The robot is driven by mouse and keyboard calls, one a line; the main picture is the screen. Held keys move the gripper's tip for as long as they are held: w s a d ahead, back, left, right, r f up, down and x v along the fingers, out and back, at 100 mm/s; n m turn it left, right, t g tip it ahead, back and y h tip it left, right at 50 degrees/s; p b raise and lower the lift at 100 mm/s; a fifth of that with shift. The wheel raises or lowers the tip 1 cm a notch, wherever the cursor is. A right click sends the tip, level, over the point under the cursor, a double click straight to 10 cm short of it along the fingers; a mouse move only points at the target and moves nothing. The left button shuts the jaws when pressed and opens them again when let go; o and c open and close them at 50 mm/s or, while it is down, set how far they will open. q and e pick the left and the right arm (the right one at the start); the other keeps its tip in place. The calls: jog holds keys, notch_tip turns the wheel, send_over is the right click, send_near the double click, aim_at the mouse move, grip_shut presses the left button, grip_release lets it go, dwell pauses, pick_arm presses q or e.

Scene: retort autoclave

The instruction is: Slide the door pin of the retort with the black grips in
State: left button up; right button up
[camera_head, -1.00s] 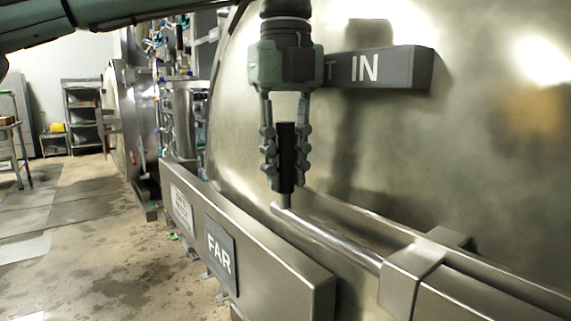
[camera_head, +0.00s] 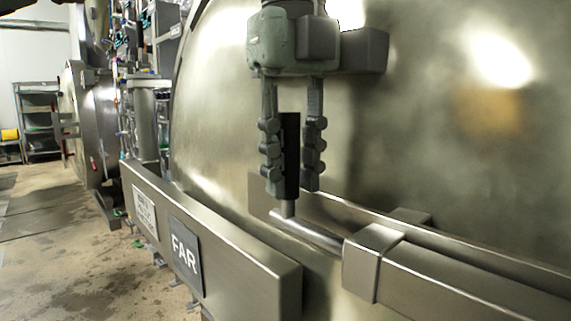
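The door pin (camera_head: 315,234) is a bright metal rod lying along the front of the big retort door. Its right end passes into a square metal bracket (camera_head: 373,262). A short length of rod shows left of the bracket. The upright black grip (camera_head: 290,155) stands on a short stem at the pin's left end. My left gripper (camera_head: 291,160) points down from above, one finger on each side of the black grip, and looks closed on it. My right gripper is not in view.
A metal beam with a FAR plate (camera_head: 185,255) runs along the left below the pin. The floor (camera_head: 60,240) at left is open; a shelf (camera_head: 38,120) stands far back.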

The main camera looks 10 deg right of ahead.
aim_at(292, 102)
pick_arm(q)
jog(key=shift+o, duration=1.2)
jog(key=shift+w, duration=0.1)
jog(key=shift+r, duration=0.1)
notch_tip(292, 102, up, 12)
jog(key=shift+f, duration=0.1)
